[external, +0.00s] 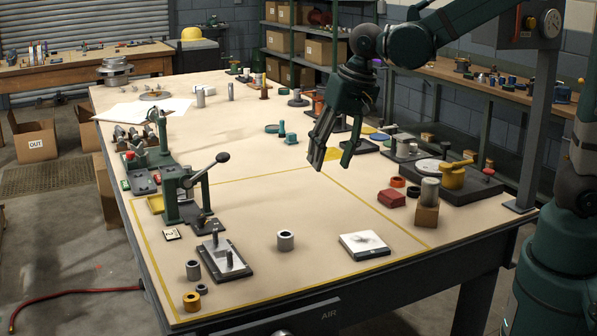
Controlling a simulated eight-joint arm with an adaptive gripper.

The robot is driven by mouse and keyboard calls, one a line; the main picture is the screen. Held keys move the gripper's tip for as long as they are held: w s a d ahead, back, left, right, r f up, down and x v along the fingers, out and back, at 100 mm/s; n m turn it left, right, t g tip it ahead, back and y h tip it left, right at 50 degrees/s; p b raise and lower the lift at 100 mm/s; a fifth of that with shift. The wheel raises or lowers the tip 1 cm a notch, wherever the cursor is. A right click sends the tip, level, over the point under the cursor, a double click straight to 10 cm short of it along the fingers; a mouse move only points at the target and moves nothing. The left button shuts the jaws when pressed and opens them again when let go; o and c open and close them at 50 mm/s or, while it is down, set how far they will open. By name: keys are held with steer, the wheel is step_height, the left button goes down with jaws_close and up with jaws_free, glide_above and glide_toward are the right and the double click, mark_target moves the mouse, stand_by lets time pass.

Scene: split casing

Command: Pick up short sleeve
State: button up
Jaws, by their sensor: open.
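Two short grey hollow sleeves stand upright near the table's front. One sleeve (285,240) is at the front middle, its dark bore facing up. The other sleeve (193,270) is at the front left. I cannot tell which of them is the short sleeve. A small dark ring (202,289) and a brass-coloured ring (191,302) lie near the left one.
A dark plate with upright posts (227,262) lies between the sleeves. A white-topped block (364,245) is at the front right. A green lever press (180,190) stands at left. Red and brass parts crowd the right. The yellow-outlined middle (255,195) is mostly bare.

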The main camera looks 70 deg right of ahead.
steer(key=w+d+f+m+g, duration=0.15)
steer(key=w+f+m, duration=0.25)
steer(key=w+f, duration=0.45)
steer(key=m+g, duration=0.2)
steer(key=m, duration=0.1)
glide_above(285, 238)
steer(key=d, duration=0.2)
step_height(285, 238, down, 11)
steer(key=shift+w+r+b, duration=0.15)
steer(key=shift+w+b, duration=0.2)
steer(key=shift+f, duration=1.25)
steer(key=shift+f, duration=0.1)
steer(key=shift+f+b, duration=0.6)
steer(key=shift+f, duration=1.95)
